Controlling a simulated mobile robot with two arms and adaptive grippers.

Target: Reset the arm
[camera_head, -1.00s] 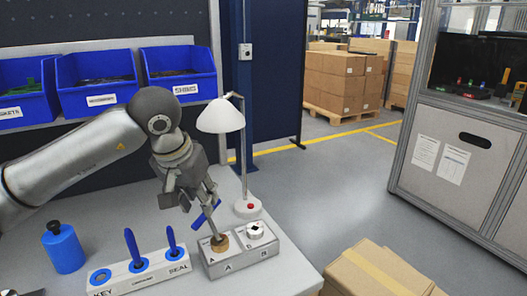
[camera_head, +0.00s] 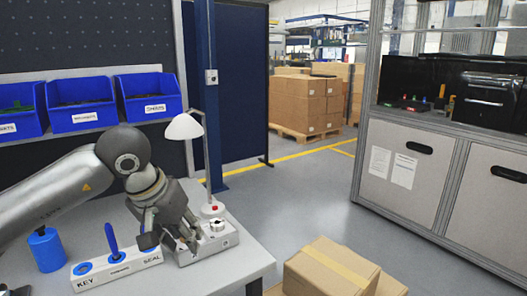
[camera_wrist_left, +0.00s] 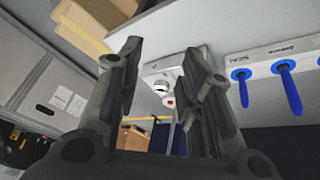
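My left gripper (camera_head: 172,236) is over the work table, in front of the left part of a grey housing block (camera_head: 222,241) with round fittings. In the left wrist view its two fingers (camera_wrist_left: 165,90) stand apart with nothing visible between their tips. The housing (camera_wrist_left: 185,63) shows beyond them, partly covered by a finger. A white tool holder (camera_head: 122,267) marked KEY and SEAL stands left of the housing. One blue handle (camera_head: 112,241) stands in it; the gripper hides its right end. The left wrist view shows two blue handles (camera_wrist_left: 290,92). My right gripper is out of view.
A white lamp (camera_head: 184,127) stands behind the housing. A blue bottle (camera_head: 47,250) is at the table's left. Blue bins (camera_head: 150,96) line the back. Cardboard boxes (camera_head: 330,268) stand beyond the table's right edge. Open floor lies between table and grey cabinet (camera_head: 412,172).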

